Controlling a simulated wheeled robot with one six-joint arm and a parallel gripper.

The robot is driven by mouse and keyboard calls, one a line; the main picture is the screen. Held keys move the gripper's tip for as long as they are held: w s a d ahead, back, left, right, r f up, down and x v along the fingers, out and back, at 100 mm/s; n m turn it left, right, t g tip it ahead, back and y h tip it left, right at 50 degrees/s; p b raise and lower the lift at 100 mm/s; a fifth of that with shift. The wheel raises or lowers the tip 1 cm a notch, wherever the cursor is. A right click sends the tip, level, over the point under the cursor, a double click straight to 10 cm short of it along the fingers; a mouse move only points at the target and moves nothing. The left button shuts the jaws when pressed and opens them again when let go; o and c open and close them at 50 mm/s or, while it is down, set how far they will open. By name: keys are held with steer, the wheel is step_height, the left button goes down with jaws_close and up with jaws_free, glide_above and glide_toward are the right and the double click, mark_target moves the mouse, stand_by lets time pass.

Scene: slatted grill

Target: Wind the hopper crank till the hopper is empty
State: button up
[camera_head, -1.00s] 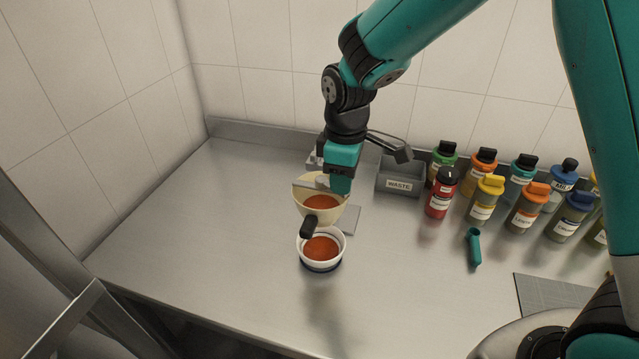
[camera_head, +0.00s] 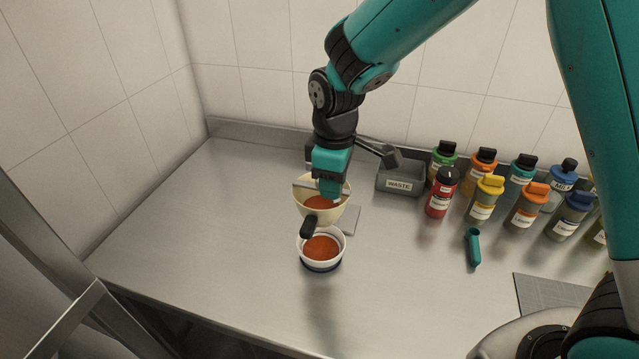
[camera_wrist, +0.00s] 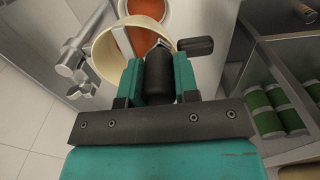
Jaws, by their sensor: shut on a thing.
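The cream hopper (camera_head: 330,217) holds red-orange powder, partly hidden by my gripper (camera_head: 328,190). A black stub (camera_head: 308,228) sticks out at the hopper's front; in the wrist view a black grip (camera_wrist: 196,46) shows beside the hopper. A white bowl (camera_head: 303,246) with a dark base stands below the hopper and holds the same powder. In the wrist view, my teal fingers are shut on a black upright crank handle (camera_wrist: 158,78) at the hopper's edge. The crank's arm is mostly hidden by my gripper.
A grey WASTE bin (camera_head: 400,184) stands behind and to the right. Several labelled bottles (camera_head: 482,208) stand farther right. A teal handle-like tool (camera_head: 473,248) lies in front of them, near a grey mat (camera_head: 550,297). The counter's left side is clear.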

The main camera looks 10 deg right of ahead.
steer(key=shift+w+r, duration=0.1)
steer(key=shift+r, duration=0.05)
steer(key=shift+a, duration=0.6)
steer(key=shift+w+a, duration=0.1)
steer(key=shift+a, duration=0.45)
steer(key=shift+w+a+p, duration=0.25)
steer(key=shift+a+p, duration=0.15)
steer(key=shift+a, duration=0.1)
